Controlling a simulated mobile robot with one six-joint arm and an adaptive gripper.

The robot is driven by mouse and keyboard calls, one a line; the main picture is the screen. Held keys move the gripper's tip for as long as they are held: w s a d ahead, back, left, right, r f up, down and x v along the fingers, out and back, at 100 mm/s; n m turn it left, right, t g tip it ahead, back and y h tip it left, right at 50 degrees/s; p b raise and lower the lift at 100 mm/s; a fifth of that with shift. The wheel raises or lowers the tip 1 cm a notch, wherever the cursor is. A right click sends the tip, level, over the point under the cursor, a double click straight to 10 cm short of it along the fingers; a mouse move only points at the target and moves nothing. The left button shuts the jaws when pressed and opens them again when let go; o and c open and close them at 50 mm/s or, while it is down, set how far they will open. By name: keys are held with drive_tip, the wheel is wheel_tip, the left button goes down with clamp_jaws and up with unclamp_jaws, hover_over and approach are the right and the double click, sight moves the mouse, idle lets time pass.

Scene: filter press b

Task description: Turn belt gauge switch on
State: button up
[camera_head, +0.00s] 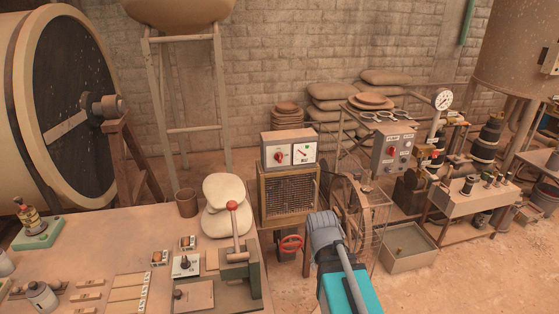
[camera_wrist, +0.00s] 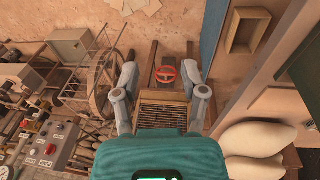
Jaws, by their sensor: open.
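A pale box (camera_head: 289,148) with a red switch knob (camera_head: 280,156) on its left and a needle gauge (camera_head: 302,153) on its right sits on a wooden grille cabinet (camera_head: 288,195). I take it for the belt gauge; its label is too small to read. The knob's setting is unclear. My gripper (camera_wrist: 160,72) is open and empty in the wrist view, its fingers on either side of the cabinet's grille (camera_wrist: 162,112) and a red handwheel (camera_wrist: 165,74). The gauge box is not visible there. In the head view, my arm shows right of the cabinet, apart from the box.
A spoked wheel (camera_head: 357,207) stands right of the cabinet. Beyond it is a grey control box (camera_head: 393,149) with buttons. A workbench (camera_head: 75,240) with a red-knobbed lever (camera_head: 232,206) fills the front left. Bare floor lies at the front right.

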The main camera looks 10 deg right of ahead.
drive_tip(key=w+d+n+t+h+b, duration=0.2)
drive_tip(key=w+d+n, duration=0.1)
drive_tip(key=w, duration=0.4)
drive_tip(key=w+d+n+t+h+b, duration=0.1)
drive_tip(key=w+d+n+t+h, duration=0.15)
drive_tip(key=w, duration=0.45)
drive_tip(key=n+t+y+b, duration=0.8)
drive_tip(key=n+t, duration=0.4)
drive_tip(key=n, duration=1.9)
approach(280, 158)
drive_tip(key=shift+s+d+m, duration=0.1)
drive_tip(key=shift+s+m, duration=0.15)
drive_tip(key=shift+s, duration=1.1)
drive_tip(key=shift+w, duration=0.1)
drive_tip(key=w, duration=0.4)
drive_tip(key=w+a, duration=0.1)
drive_tip(key=w, duration=0.8)
drive_tip(key=shift+w+a, duration=0.25)
clamp_jaws()
